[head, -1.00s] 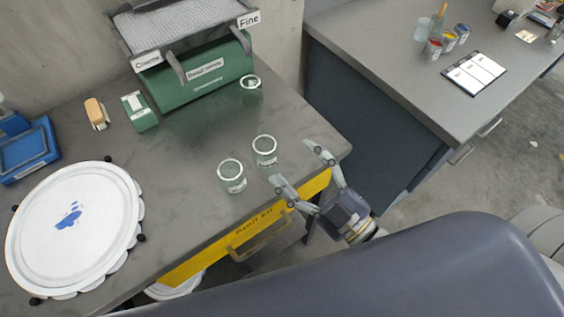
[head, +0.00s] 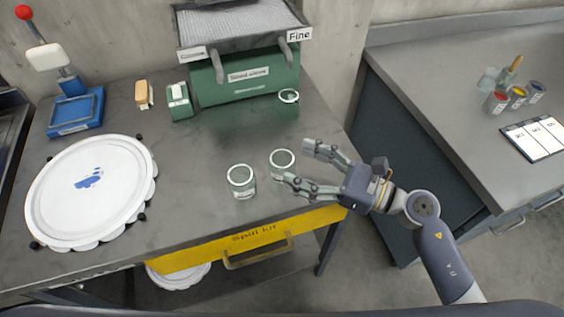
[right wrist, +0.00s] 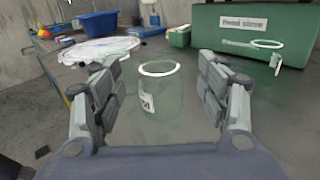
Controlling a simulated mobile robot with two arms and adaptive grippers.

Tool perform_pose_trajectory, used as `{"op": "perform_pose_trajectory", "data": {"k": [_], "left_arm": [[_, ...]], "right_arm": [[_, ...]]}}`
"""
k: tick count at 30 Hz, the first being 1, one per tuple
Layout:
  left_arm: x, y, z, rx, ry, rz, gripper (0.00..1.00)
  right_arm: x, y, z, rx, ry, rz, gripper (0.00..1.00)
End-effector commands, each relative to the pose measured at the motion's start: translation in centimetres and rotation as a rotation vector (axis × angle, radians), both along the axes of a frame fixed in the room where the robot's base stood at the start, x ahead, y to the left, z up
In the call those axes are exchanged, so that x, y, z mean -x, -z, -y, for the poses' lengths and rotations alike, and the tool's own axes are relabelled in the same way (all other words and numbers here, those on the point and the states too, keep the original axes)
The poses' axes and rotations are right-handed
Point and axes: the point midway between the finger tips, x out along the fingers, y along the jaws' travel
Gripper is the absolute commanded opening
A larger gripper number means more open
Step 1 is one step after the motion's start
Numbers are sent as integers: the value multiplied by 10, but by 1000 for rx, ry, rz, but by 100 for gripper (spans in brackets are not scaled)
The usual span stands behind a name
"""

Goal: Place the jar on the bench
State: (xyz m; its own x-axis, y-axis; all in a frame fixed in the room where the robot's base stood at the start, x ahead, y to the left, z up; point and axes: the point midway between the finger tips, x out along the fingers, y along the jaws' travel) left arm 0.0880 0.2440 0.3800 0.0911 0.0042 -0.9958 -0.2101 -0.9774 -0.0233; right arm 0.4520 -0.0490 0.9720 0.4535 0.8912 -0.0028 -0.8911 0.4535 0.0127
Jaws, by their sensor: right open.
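Several clear glass jars with white rims stand on the grey bench (head: 205,205). The front left jar (head: 241,181) stands left of my right gripper (head: 293,165). A second jar (head: 282,160) stands upright at the opening of that gripper, its lower part partly hidden by a finger. In the right wrist view this labelled jar (right wrist: 160,105) shows between the two spread fingers (right wrist: 165,108), with gaps on both sides. A third jar (head: 289,96) is at the green box's right end. My right gripper is open and empty. My left gripper is not in view.
A green box (head: 245,80) with a mesh tray on top stands at the back. A round white lid-like disc (head: 92,190) lies at left, near a blue press (head: 75,108). A second bench (head: 460,100) at right holds paint cans and a clipboard (head: 538,137).

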Motion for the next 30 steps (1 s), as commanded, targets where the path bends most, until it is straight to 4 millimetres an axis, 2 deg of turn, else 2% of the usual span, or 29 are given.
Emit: {"op": "perform_pose_trajectory", "data": {"k": [5,9,13,22,23,28,30], "left_arm": [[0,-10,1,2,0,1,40],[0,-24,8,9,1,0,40],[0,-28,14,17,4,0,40],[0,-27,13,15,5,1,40],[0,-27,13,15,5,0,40],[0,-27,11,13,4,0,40],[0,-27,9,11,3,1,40]], "right_arm": [[-6,-3,-13,-3,1,-2,68],[-15,-6,-33,-6,1,-3,68],[-22,-3,-47,-4,2,-2,68],[-24,1,-52,-1,1,-2,68],[-24,0,-52,-1,1,-2,64],[-24,0,-51,-1,1,-3,25],[-24,0,-51,-1,1,-3,23]]}}
